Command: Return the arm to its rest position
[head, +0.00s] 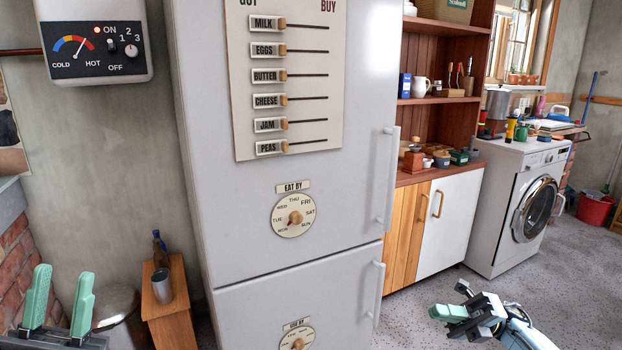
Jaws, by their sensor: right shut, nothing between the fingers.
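My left gripper (60,302) is at the lower left of the head view, its two pale green fingers pointing up. They stand apart with nothing between them. My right gripper (441,312) is at the lower right, in front of the grey floor, with its green fingers pointing left. Its fingers are together and hold nothing. It is apart from the fridge and the cupboard. Most of both arms is outside the view.
A tall white fridge (240,220) with sliders and dials fills the middle. A small wooden stand (168,305) holds a bottle (160,250) and a metal cup (162,286). A cupboard (446,230) and a washing machine (505,215) stand right.

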